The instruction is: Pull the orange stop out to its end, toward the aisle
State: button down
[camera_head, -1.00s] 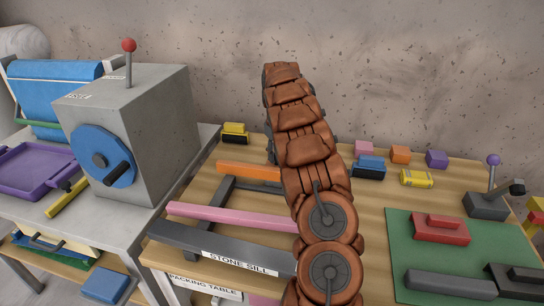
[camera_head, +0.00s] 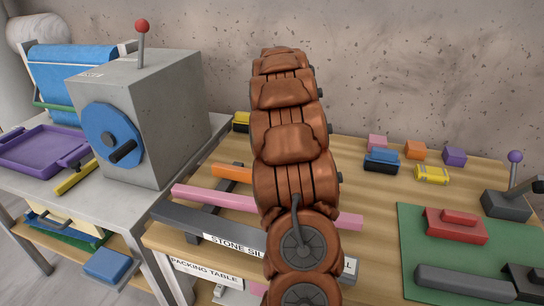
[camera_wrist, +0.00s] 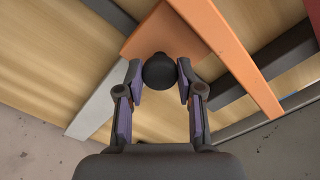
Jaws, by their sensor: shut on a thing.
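The orange stop (camera_head: 232,173) is a long bar lying across dark rails on the wooden table, behind the pink bar (camera_head: 215,198). My arm hides its right part in the head view. In the wrist view the orange bar (camera_wrist: 228,48) runs diagonally, with an orange plate (camera_wrist: 145,38) beside it. A black round knob (camera_wrist: 160,71) stands over the plate. My gripper (camera_wrist: 159,80) has its purple-padded fingers on both sides of the knob and is shut on it. My arm hides the gripper in the head view.
The dark stone sill (camera_head: 205,231) lies along the front table edge. A grey machine (camera_head: 165,120) with a blue handwheel stands left. Small coloured blocks (camera_head: 414,150) sit at the back. A green mat (camera_head: 415,250) with a red block (camera_head: 455,228) lies right. A concrete wall is behind.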

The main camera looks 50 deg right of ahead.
jog(key=shift+s+a, duration=0.15)
jog(key=shift+a, duration=0.1)
jog(key=c, duration=0.7)
grip_release()
jog(key=shift+a, duration=0.1)
jog(key=shift+c, duration=0.2)
notch_tip(320, 180, up, 12)
dwell(0.6)
